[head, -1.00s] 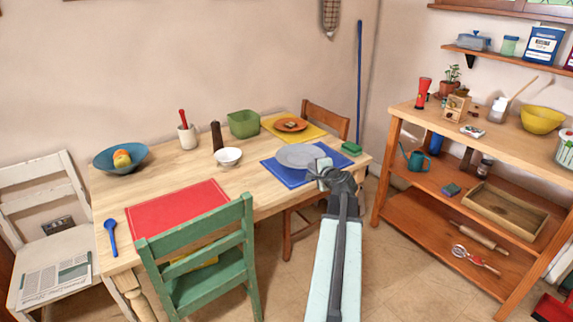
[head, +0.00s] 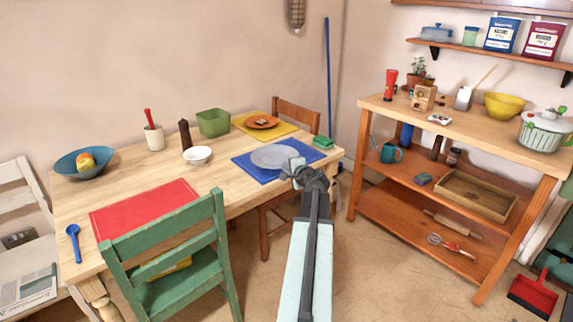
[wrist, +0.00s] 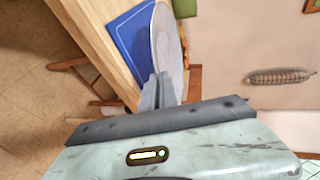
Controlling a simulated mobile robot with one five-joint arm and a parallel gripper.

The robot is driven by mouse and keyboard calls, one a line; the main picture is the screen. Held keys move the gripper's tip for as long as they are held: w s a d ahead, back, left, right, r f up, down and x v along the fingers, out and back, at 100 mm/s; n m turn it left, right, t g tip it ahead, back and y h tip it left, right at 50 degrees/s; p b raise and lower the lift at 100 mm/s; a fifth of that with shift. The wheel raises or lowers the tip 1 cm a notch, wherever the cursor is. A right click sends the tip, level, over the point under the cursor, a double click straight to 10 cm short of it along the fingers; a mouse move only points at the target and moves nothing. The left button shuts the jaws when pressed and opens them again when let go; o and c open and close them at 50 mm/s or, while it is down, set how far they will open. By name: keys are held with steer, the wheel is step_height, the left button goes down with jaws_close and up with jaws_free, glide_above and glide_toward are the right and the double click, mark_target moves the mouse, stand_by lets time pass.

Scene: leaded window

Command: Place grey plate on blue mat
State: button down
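The grey plate (head: 274,157) is over the blue mat (head: 244,163) at the right end of the table, roughly flat in the head view. My gripper (head: 297,171) is at the plate's near right rim. In the wrist view, the fingers (wrist: 158,90) are shut with the rim of the grey plate (wrist: 168,45) between them. The blue mat (wrist: 132,40) shows to the left of the plate there. I cannot tell whether the plate's underside touches the mat. Part of the mat is hidden under the plate.
A green chair (head: 175,250) stands at the table's front. A shelf unit (head: 460,130) is at right.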

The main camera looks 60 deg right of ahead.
mark_target(289, 155)
steer(key=w+d, duration=0.1)
steer(key=d, duration=0.2)
steer(key=w+d, duration=0.2)
steer(key=d, duration=0.2)
steer(key=w+d+f, duration=0.1)
steer(key=w+d, duration=0.1)
steer(key=d, duration=0.1)
steer(key=shift+d+b, duration=0.3)
steer(key=shift+b, duration=0.1)
step_height(289, 155, down, 4)
steer(key=b, duration=0.4)
steer(key=shift+r, duration=0.2)
steer(key=c, duration=2)
jaws_free()
steer(key=shift+a+f, duration=0.1)
steer(key=shift+f, duration=0.05)
steer(key=shift+o, duration=0.3)
